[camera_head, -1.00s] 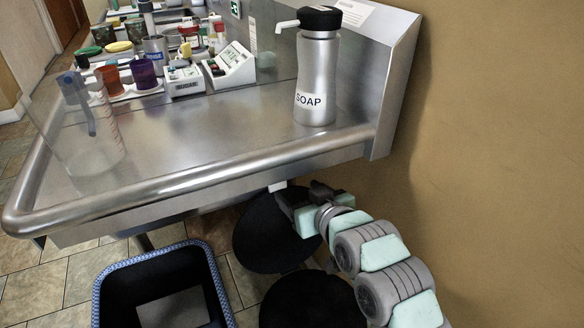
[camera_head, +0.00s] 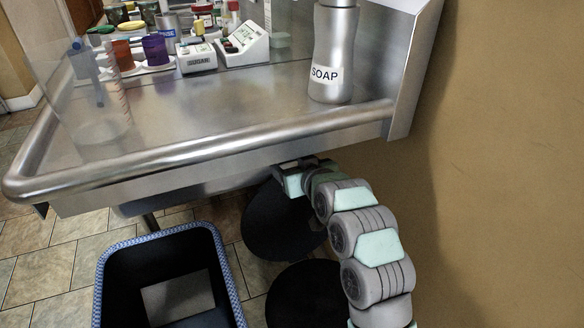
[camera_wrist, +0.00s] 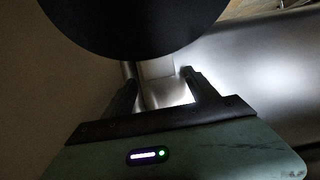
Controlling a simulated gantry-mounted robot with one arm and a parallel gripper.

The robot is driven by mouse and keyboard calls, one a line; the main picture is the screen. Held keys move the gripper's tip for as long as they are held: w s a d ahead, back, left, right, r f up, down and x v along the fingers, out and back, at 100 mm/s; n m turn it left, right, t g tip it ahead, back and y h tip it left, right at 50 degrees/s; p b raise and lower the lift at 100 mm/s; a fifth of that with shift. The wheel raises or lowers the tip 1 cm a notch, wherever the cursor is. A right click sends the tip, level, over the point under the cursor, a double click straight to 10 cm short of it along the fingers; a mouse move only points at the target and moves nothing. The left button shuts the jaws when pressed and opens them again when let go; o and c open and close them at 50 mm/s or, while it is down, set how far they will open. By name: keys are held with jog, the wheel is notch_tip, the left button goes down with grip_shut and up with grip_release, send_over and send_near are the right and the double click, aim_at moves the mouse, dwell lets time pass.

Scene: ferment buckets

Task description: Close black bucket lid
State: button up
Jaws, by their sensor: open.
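Two black round shapes show below the counter in the head view: an upper disc (camera_head: 282,222) and a lower one (camera_head: 303,296). I cannot tell for certain which is the black bucket's lid and which its body. My gripper (camera_head: 300,163) is just above the upper disc, by the counter's front edge, its fingertips hard to make out there. In the wrist view my gripper (camera_wrist: 158,82) is open, with two dark fingers apart and nothing held. A dark round disc (camera_wrist: 130,25) fills the top of that view, just beyond the fingertips; contact cannot be told.
The steel counter (camera_head: 200,160) overhangs the gripper. A dark bin with a blue patterned rim (camera_head: 232,275) stands on the tiled floor to the left. A soap bottle (camera_head: 333,50) and a clear pitcher (camera_head: 100,100) stand on the counter. A tan wall (camera_head: 500,180) is at right.

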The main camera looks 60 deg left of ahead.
jog(key=shift+a, duration=0.15)
grip_shut()
dwell(0.8)
